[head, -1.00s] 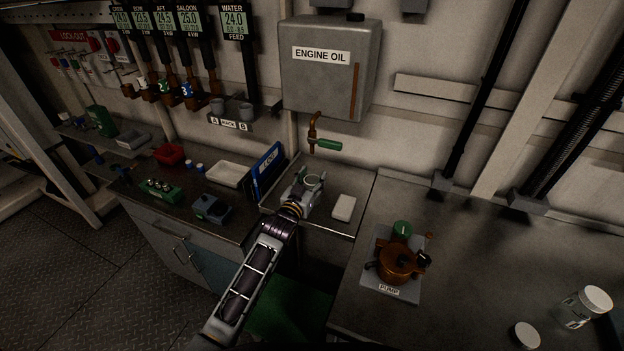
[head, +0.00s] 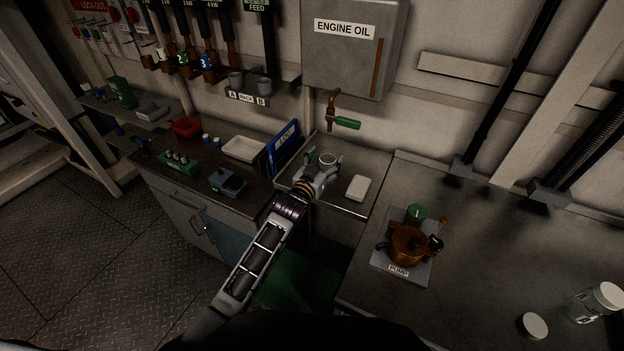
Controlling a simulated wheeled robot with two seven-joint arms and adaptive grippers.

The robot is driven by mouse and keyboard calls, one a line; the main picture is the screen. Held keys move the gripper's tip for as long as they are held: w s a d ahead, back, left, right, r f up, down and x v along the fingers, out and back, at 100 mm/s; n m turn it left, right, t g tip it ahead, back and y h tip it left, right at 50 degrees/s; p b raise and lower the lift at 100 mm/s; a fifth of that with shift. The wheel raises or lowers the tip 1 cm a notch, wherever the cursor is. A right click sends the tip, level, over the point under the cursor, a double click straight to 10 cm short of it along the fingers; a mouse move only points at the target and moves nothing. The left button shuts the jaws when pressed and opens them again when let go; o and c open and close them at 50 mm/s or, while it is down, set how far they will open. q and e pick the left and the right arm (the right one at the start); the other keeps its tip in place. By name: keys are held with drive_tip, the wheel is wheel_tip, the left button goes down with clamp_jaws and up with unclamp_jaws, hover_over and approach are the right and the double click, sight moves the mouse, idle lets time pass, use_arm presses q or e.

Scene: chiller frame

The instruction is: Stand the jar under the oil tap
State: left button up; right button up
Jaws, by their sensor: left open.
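A small open jar with a pale round rim (head: 328,158) stands upright on the counter, below the oil tap (head: 343,123) with its green handle and copper spout. The tap hangs under the grey ENGINE OIL tank (head: 350,55). My left gripper (head: 320,170) is open at the jar, on its near side. Its fingers hide the lower part of the jar, and I cannot tell whether they touch it. My right gripper is not in view.
A white block (head: 358,188) lies right of the jar. A blue log book (head: 283,148) stands left of it, beside a white tray (head: 243,149).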

use_arm(q)
drive_tip(key=v, duration=1)
drive_tip(key=shift+s+b, duration=0.2)
drive_tip(key=shift+b, duration=0.15)
idle(0.6)
idle(0.4)
